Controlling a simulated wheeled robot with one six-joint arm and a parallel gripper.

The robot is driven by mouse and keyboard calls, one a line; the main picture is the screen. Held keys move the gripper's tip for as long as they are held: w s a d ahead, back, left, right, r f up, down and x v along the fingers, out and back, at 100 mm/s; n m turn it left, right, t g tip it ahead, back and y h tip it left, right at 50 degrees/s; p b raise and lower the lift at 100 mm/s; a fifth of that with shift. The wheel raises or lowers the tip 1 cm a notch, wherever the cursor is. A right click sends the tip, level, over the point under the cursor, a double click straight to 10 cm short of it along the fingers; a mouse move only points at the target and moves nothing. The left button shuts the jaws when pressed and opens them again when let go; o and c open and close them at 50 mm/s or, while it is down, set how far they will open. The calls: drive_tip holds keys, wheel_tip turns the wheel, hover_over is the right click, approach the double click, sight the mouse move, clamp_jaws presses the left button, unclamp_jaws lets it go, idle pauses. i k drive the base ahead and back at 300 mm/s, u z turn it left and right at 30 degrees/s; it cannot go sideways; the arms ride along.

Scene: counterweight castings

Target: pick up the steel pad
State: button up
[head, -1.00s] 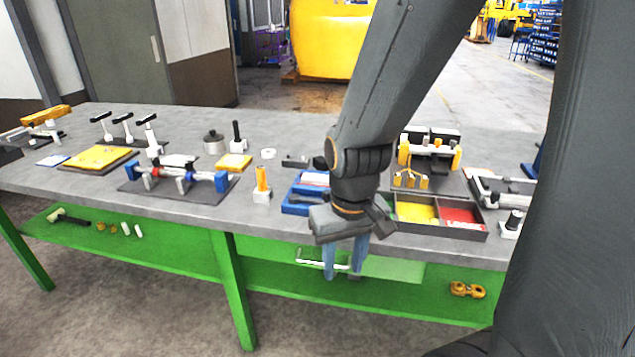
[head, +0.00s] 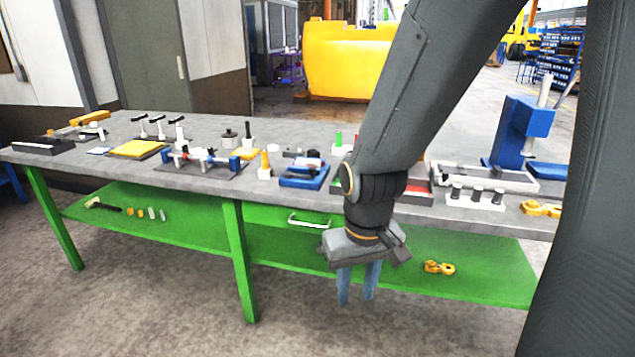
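I cannot single out the steel pad for certain among the small items on the grey bench top (head: 215,187). A small grey round lidded piece (head: 229,136) stands near the back of the bench, and a small dark flat piece (head: 293,153) lies right of the yellow block; I cannot tell whether either is the pad. My gripper (head: 356,301) points down in front of the bench's front edge, below the top. Its two blue fingers are apart with nothing between them. My arm hides part of the bench's right half.
A blue tray (head: 303,184) lies left of my arm. A blue press (head: 522,128) stands at the bench's right end, with a white holder of dark pegs (head: 474,198) before it. The green lower shelf (head: 410,290) bears yellow shackle-like parts (head: 439,267). The floor in front is clear.

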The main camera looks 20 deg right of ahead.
sight(300, 161)
drive_tip(key=u, duration=0.8)
drive_tip(key=i, duration=1.4)
drive_tip(key=z, duration=0.55)
